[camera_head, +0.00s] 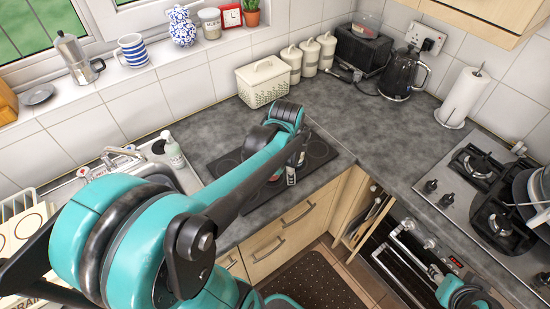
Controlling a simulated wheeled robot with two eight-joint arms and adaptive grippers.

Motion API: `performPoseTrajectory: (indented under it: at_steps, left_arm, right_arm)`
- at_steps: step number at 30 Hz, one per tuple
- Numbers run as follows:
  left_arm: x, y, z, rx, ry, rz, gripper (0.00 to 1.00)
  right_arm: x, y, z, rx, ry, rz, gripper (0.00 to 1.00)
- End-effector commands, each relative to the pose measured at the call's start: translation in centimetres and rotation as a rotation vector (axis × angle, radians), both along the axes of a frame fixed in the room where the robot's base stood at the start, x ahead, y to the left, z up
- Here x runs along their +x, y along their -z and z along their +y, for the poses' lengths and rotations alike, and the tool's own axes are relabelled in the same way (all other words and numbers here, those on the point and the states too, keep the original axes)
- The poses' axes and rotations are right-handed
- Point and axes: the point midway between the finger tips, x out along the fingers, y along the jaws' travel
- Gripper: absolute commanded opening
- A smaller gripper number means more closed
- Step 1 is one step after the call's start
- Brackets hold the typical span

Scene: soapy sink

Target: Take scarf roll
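I see nothing that is clearly a scarf roll. The only roll in view is a white, paper-like roll (465,97) standing upright on a holder on the right part of the counter, by the tiled wall. My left arm reaches across from the lower left. Its gripper (291,172) points down over a dark tray-like panel (232,160) on the counter, well to the left of the white roll. The wrist partly hides it, so its fingers are unclear. Part of my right arm shows at the lower right edge; its gripper cannot be made out.
A black kettle (403,74), a toaster (362,52), white canisters (309,57) and a cream bread bin (263,82) stand along the back wall. A gas hob (484,165) is at the right. A soap bottle (173,152) stands by the sink (150,172). The middle counter is clear.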

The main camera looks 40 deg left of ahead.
Motion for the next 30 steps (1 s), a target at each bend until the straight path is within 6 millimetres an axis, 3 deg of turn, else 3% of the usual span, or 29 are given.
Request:
performPoseTrajectory:
  at_steps: [1,3,9,14,30]
  left_arm:
    - [0.8,-0.3,1.8,0.009,0.075,0.046,0.72]
    - [1.2,0.5,3.6,0.011,0.188,0.103,0.72]
    - [1.7,2.3,6.7,-0.004,0.394,0.193,0.72]
    - [1.7,3.4,7.5,-0.013,0.459,0.216,0.72]
    - [1.5,10.5,7.8,-0.013,0.465,0.216,0.72]
  right_arm:
    - [0.0,-1.5,0.0,0.0,0.0,0.0,0.4]
    - [0.0,-2.3,0.0,0.0,0.0,0.0,0.4]
    - [0.0,-3.5,0.0,0.0,0.0,0.0,0.4]
    - [0.0,-3.7,0.0,0.0,0.0,0.0,0.4]
    - [0.0,-1.8,0.0,0.0,0.0,0.0,0.4]
